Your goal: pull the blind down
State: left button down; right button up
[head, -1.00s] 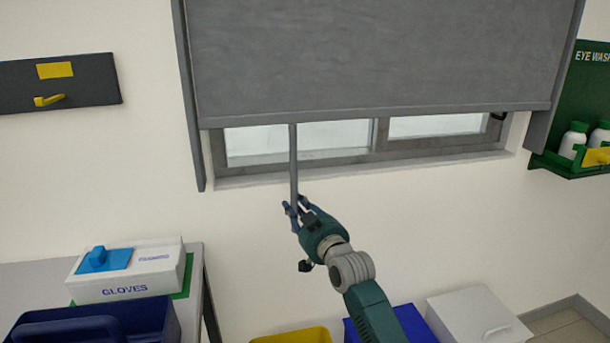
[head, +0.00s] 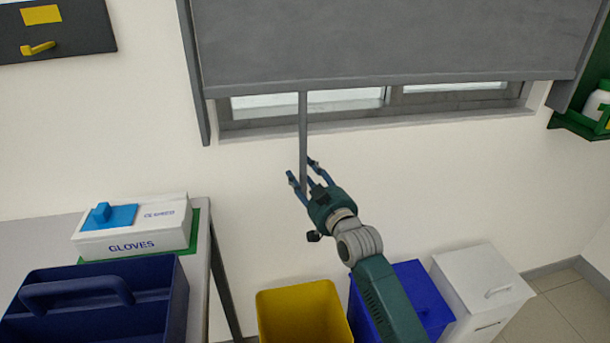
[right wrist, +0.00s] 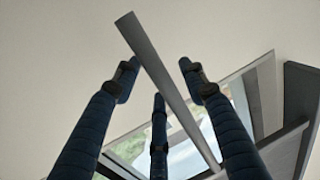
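The grey blind (head: 390,45) covers the upper window, and its bottom bar hangs just above the sill, with a narrow strip of glass (head: 310,100) showing below. A thin grey pull rod (head: 303,130) hangs from the bar near its left end. My right gripper (head: 301,170) is at the rod's lower end, fingers spread. In the right wrist view the blue fingers (right wrist: 156,78) stand apart, with the rod (right wrist: 160,70) running between them and no finger clearly pressed on it. My left gripper is out of view.
A glove box (head: 135,228) and a dark blue caddy (head: 165,305) sit on the table at left. Yellow (head: 300,300), blue (head: 415,290) and white (head: 480,285) bins stand below. A green eyewash station (head: 580,126) is at right. The wall below the window is bare.

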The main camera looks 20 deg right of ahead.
jog(key=shift+s, duration=0.1)
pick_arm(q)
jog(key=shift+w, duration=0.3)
pick_arm(e)
jog(key=s+d, duration=0.1)
jog(key=s, duration=1)
jog(key=shift+s+d, duration=0.35)
jog(key=shift+s, duration=0.05)
